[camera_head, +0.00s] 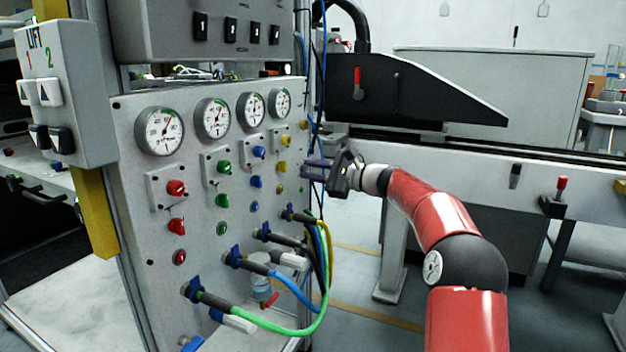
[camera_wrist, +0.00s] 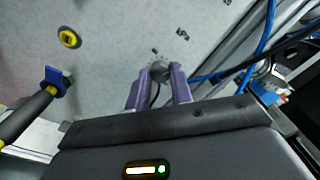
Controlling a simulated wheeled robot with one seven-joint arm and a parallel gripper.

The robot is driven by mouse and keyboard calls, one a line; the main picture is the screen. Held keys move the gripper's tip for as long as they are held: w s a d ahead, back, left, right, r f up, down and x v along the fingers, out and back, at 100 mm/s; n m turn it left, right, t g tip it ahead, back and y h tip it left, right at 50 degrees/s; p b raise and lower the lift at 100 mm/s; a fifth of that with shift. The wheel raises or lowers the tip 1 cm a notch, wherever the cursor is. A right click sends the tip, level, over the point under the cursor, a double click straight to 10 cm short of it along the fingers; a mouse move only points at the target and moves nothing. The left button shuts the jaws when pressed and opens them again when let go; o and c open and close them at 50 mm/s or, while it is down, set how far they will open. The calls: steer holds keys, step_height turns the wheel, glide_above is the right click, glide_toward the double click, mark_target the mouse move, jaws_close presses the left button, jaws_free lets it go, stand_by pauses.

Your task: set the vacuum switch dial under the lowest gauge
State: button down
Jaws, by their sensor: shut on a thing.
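My gripper (camera_head: 308,169) is at the right edge of the grey panel, with its purple fingers pointing at the panel face. In the wrist view, my gripper (camera_wrist: 160,80) is shut on a small grey round knob (camera_wrist: 160,70) on the panel. Small marks show beside the knob, too blurred to read. In the head view the fingers hide this knob. Several round gauges sit in a row, from the large near one (camera_head: 161,131) to the far one (camera_head: 282,103); their readings are too small to tell surely. Below them are red (camera_head: 177,188), green (camera_head: 223,167), blue (camera_head: 258,152) and yellow (camera_head: 285,140) knobs.
Blue-collared hose fittings (camera_head: 194,290) stick out low on the panel. Green (camera_head: 290,331), blue and yellow hoses loop below my gripper. A yellow-ringed button (camera_wrist: 69,37) and a hose fitting (camera_wrist: 53,84) lie left in the wrist view. Blue cables run close at right.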

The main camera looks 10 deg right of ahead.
steer(key=n+b, duration=0.7)
steer(key=n, duration=0.4)
steer(key=shift+f, duration=0.15)
stand_by(0.3)
steer(key=c, duration=1.2)
jaws_free()
steer(key=shift+c, duration=0.2)
steer(key=v, duration=0.7)
steer(key=shift+s+d+b, duration=0.25)
steer(key=shift+d+b, duration=0.05)
steer(key=shift+b, duration=0.1)
